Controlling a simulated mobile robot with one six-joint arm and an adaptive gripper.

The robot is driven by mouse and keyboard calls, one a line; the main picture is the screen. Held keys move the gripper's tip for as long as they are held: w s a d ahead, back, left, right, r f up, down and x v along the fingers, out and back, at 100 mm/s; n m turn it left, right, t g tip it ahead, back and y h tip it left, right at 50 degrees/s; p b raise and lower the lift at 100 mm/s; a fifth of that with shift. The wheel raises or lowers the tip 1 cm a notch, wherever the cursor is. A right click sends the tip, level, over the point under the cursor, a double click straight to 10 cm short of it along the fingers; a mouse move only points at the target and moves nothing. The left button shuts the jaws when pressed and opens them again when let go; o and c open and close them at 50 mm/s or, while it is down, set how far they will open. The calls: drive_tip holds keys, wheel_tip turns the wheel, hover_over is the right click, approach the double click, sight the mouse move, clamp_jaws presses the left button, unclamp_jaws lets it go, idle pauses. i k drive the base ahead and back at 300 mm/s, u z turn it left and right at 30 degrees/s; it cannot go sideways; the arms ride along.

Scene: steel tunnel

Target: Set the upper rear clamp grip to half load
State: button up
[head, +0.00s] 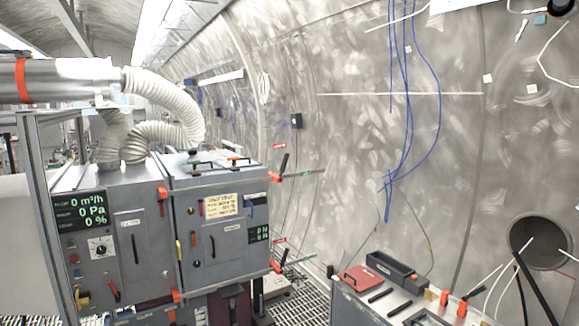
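A grey machine cabinet (217,235) stands at the left centre in the head view. On its right edge, high up, is a red clamp (275,177) with a black grip (284,162) tilted up and to the right; this appears to be the upper rear clamp. A small red tag (279,146) sits above the grip and a green tag (310,172) to its right. The tag writing is too small to read. A similar lower clamp (275,265) has a black grip (284,257), also tilted up and right. My gripper is not in view.
White ribbed hoses (165,92) arch above the cabinet. A grey bench (385,300) with a black tray (390,268) and red case (362,279) stands at lower right. Floor grating (300,300) lies between bench and cabinet. Blue cables (408,110) hang on the curved wall.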

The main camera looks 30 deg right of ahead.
sight(286, 157)
drive_tip(key=k, duration=1.15)
drive_tip(key=z, duration=0.4)
drive_tip(key=i, duration=0.7)
drive_tip(key=z, duration=0.8)
drive_tip(key=i, duration=1.65)
drive_tip(key=u, duration=0.7)
